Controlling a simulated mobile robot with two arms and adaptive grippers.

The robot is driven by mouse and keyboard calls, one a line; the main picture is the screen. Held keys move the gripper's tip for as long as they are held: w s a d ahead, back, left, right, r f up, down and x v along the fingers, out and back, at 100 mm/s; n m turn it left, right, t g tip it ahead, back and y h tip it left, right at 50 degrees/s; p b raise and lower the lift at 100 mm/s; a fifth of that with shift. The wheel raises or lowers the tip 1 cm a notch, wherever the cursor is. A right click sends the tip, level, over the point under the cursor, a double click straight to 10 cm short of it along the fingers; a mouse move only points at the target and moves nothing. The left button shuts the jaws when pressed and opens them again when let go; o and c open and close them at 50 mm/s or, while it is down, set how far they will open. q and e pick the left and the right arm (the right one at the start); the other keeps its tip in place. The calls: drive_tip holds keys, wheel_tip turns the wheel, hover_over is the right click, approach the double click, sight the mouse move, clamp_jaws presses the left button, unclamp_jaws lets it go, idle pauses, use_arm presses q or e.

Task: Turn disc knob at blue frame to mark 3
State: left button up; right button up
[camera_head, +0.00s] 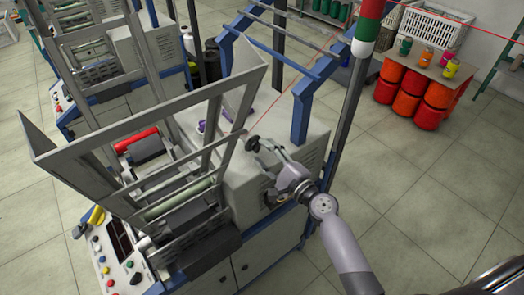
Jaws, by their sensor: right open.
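A dark disc knob (252,143) shows on top of the grey machine housing (238,178), below the blue frame (302,112). Its mark numbers are too small to read. My right gripper (266,165) comes in from the lower right and is open. Its upper finger reaches close to the disc's right side; I cannot tell whether it touches. Its other finger is lower, by the housing's side. My left gripper is not in view.
Grey tilted guard frames (85,125) rise left of the housing. A control panel (115,262) with coloured buttons is at the lower left. A dark post (352,105) stands right of the blue frame. Red drums (430,98) stand at the back right. Floor at right is clear.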

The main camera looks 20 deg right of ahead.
drive_tip(key=v, duration=1)
drive_tip(key=shift+s, duration=0.15)
drive_tip(key=s+f+n+g+h+b, duration=0.1)
drive_tip(key=s+f+n+g, duration=0.2)
drive_tip(key=f, duration=0.9)
drive_tip(key=s+f+n+g+h, duration=0.1)
drive_tip(key=s+f+n+g, duration=0.2)
drive_tip(key=f, duration=0.8)
drive_tip(key=s+f+n+g+h+b, duration=0.15)
drive_tip(key=s+f, duration=0.25)
drive_tip(key=f, duration=0.8)
drive_tip(key=s+f+n+g+h, duration=0.1)
drive_tip(key=s+f+n, duration=0.4)
drive_tip(key=s, duration=0.5)
drive_tip(key=s+d+f+n+g+b, duration=0.1)
drive_tip(key=s+f+n+g, duration=0.3)
drive_tip(key=s+f, duration=0.5)
drive_tip(key=s+d+f+n+g+h, duration=0.1)
drive_tip(key=s+f+n+g, duration=0.2)
drive_tip(key=s+f+n, duration=0.3)
drive_tip(key=s, duration=0.4)
drive_tip(key=shift+s+f+h, duration=0.35)
drive_tip(key=shift+f, duration=0.05)
drive_tip(key=shift+g, duration=0.25)
